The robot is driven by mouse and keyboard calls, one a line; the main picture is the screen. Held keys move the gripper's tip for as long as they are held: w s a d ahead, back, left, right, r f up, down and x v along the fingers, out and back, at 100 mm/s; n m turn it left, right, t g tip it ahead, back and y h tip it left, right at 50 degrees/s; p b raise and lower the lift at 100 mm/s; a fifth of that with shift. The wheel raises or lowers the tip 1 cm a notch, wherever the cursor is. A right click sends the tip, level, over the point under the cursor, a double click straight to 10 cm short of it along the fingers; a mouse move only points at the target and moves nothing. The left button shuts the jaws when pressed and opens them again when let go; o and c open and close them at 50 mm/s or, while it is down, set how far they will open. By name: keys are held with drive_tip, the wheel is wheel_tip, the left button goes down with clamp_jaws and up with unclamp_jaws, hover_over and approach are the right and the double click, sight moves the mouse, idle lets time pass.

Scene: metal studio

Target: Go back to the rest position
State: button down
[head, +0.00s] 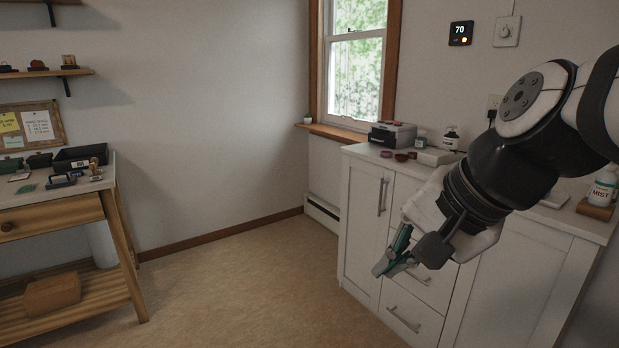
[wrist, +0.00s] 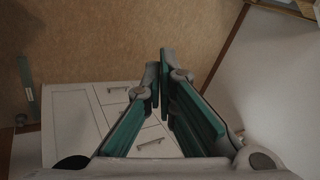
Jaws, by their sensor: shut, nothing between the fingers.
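My gripper (head: 387,266) is at the end of my arm, in front of the white cabinet (head: 362,203) and below the level of its top. Its green-lined fingers point down and to the left. In the wrist view my gripper (wrist: 160,68) shows the two fingers drawn together at the tips with nothing between them. The cabinet's drawers and handles show behind the fingers in that view. My arm hides part of the cabinet's right side and top.
A wooden workbench (head: 52,215) with stamps and a dark tray stands at the left. The floor (head: 230,285) between bench and cabinet is clear. A grey box-like device (head: 392,135), small jars and a MIST bottle (head: 603,187) stand on the cabinet top.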

drive_tip(key=s+d+f+n+g+h, duration=0.1)
drive_tip(key=s+d+f+n+g, duration=0.15)
drive_tip(key=s, duration=0.45)
drive_tip(key=s+d+f+n+g+h, duration=0.1)
drive_tip(key=s+d+f+n+h, duration=0.15)
drive_tip(key=s, duration=0.55)
drive_tip(key=s+d+f+n+g+h, duration=0.1)
drive_tip(key=s+d+f+n, duration=0.15)
drive_tip(key=s, duration=0.45)
wheel_tip(320, 180, up, 28)
drive_tip(key=t+p, duration=0.3)
drive_tip(key=p, duration=2.2)
drive_tip(key=shift+w+d+f, duration=0.2)
drive_tip(key=shift+d, duration=0.2)
drive_tip(key=shift+t+y, duration=0.25)
